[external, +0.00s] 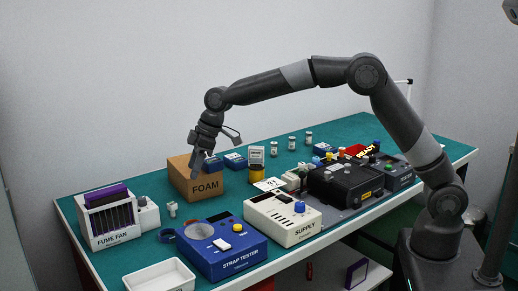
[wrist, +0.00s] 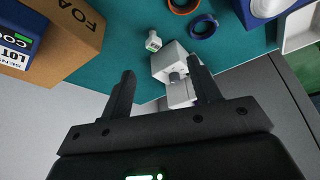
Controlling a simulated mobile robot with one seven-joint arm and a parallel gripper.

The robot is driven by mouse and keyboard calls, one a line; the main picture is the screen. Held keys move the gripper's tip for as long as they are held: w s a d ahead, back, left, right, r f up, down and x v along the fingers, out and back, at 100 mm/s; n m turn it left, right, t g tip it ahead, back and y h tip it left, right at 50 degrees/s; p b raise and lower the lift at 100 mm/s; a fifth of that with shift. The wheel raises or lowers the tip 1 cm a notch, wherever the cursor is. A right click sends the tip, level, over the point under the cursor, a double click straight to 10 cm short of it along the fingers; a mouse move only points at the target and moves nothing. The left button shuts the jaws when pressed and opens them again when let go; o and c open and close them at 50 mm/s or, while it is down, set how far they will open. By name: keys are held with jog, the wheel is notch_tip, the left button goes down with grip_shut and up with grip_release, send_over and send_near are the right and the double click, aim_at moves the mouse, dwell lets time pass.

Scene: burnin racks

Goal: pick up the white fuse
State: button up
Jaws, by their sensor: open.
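A small white piece (external: 172,209), which looks like the white fuse, stands on the teal bench between the fume fan and the foam box. In the wrist view the small white piece (wrist: 153,41) shows a green mark and lies beyond my fingers, near a white housing.
The foam box (external: 203,187) stands right of the piece, and the fume fan (external: 109,217) stands left. A blue tape roll (wrist: 203,26) and an orange ring (wrist: 183,5) lie close by. The blue strap tester (external: 232,249) is in front. Small canisters (external: 292,143) stand at the back.

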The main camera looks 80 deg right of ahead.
send_near(175, 203)
jog(key=x, duration=1.1)
jog(key=shift+a+f, duration=0.1)
jog(key=shift+f, duration=0.05)
jog(key=c, duration=1)
